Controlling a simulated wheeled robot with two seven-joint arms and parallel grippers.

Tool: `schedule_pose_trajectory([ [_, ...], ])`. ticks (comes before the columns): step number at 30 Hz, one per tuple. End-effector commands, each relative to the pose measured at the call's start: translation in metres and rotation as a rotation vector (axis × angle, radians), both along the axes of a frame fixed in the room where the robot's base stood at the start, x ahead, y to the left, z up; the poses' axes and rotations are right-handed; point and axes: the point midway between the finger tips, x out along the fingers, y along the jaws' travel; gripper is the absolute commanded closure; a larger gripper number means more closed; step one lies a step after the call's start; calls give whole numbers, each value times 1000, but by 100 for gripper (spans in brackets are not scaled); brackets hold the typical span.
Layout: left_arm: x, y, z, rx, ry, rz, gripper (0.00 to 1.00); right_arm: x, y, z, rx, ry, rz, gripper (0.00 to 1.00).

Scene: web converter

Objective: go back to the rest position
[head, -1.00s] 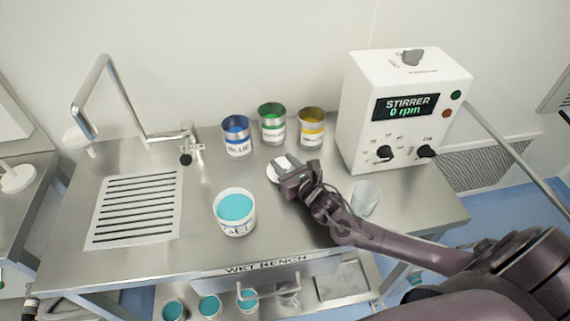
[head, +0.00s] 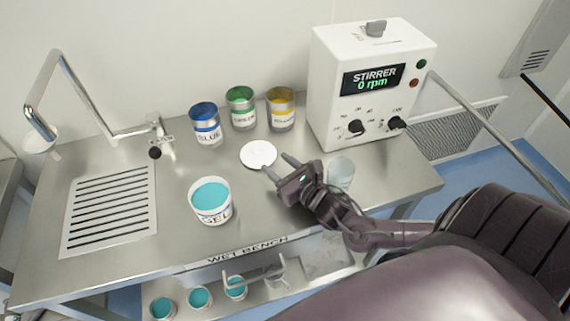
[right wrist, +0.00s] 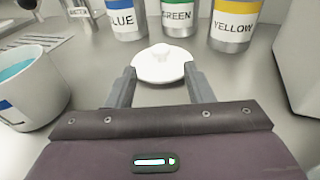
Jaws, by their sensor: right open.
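My right gripper (head: 279,168) is open and empty over the steel wet bench (head: 130,245). Its two fingers point at a white round lid (head: 258,154) with a small knob, which lies flat on the bench just beyond the fingertips. In the right wrist view the lid (right wrist: 160,66) shows past the two spread fingers (right wrist: 158,75), with nothing between them. My left gripper is not in view.
A gel tub (head: 211,202) with teal content stands left of my right gripper. A clear beaker (head: 341,172) stands close to its right. Blue (head: 206,126), green (head: 241,108) and yellow (head: 281,110) cans line the back. The stirrer box (head: 365,90) stands at the back right.

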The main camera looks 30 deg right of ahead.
Motion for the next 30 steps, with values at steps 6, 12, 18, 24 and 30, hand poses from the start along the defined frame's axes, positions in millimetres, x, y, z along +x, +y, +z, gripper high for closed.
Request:
schedule_pose_trajectory([
  [6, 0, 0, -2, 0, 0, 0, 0, -21, -2, 4, 0, -2, 0, 53],
  [12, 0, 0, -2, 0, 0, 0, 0, -23, -3, 6, 0, -5, -1, 53],
  [18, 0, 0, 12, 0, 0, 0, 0, -23, -3, 20, 0, -6, -1, 53],
  [24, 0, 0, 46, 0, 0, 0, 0, -23, -3, 54, 0, -6, -1, 53],
  [30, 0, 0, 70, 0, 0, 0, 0, -23, -3, 78, 0, -6, -1, 53],
])
